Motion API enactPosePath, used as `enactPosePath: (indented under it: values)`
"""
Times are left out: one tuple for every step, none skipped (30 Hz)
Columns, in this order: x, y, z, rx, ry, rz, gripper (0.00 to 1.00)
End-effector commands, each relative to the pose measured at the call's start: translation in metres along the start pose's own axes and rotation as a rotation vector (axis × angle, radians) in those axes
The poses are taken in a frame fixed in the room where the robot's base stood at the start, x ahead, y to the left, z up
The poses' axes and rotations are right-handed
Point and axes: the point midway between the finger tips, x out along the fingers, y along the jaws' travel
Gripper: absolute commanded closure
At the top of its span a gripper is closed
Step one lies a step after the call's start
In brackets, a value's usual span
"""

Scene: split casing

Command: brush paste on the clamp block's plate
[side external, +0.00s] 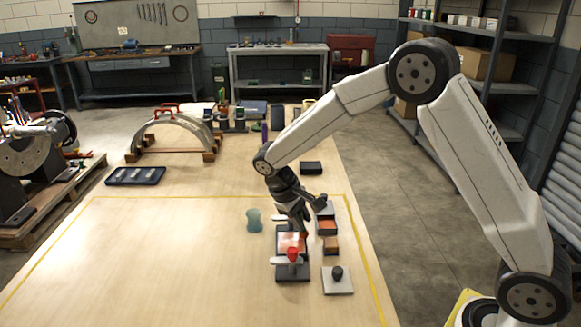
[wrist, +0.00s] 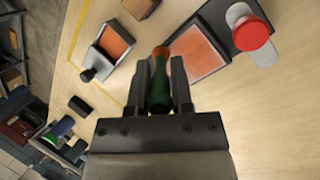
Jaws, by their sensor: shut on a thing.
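My gripper (wrist: 160,85) is shut on a brush (wrist: 159,95) with a dark green handle and an orange-brown end. In the side view my gripper (side external: 298,222) is low over the clamp block's far end. The dark clamp block (side external: 293,275) carries a plate (side external: 291,240) with a patchy orange-red face; the plate also shows in the wrist view (wrist: 198,54), with a pale edge. A red knob (side external: 293,254) and a pale bar sit at its near end. The brush's tip is hidden; I cannot tell whether it touches the plate.
Right of the block are a dark tin with orange contents (side external: 327,227), an orange-brown block (side external: 331,246) and a grey plate with a black knob (side external: 338,284). A teal waisted piece (side external: 254,220) lies left.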

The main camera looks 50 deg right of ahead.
Motion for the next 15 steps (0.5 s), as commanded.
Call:
enactPosePath:
  values:
    - [0.0009, -0.0003, -0.0001, 0.000, 0.000, 0.000, 1.00]
    - [0.0013, -0.0004, -0.0002, 0.000, 0.000, 0.000, 1.00]
    - [0.0019, -0.0006, -0.0003, 0.000, 0.000, 0.000, 1.00]
    - [0.0020, -0.0007, -0.0004, 0.000, 0.000, 0.000, 1.00]
    - [0.0019, -0.0006, -0.0004, 0.000, 0.000, 0.000, 1.00]
    - [0.0017, -0.0007, -0.0005, 0.000, 0.000, 0.000, 1.00]
    - [0.0016, -0.0009, -0.0008, 0.000, 0.000, 0.000, 1.00]
    - [0.0014, -0.0012, -0.0011, 0.000, 0.000, 0.000, 1.00]
    - [0.0010, -0.0018, -0.0018, 0.000, 0.000, 0.000, 1.00]
    - [0.0007, -0.0024, -0.0026, 0.000, 0.000, 0.000, 1.00]
    - [0.0002, -0.0031, -0.0034, 0.000, 0.000, 0.000, 1.00]
    - [-0.0004, -0.0042, -0.0046, -0.001, -0.001, 0.001, 1.00]
    - [-0.0010, -0.0052, -0.0057, -0.001, -0.001, 0.001, 1.00]
    - [-0.0017, -0.0063, -0.0069, -0.001, -0.001, 0.001, 1.00]
    - [-0.0030, -0.0078, -0.0089, -0.001, 0.000, 0.000, 1.00]
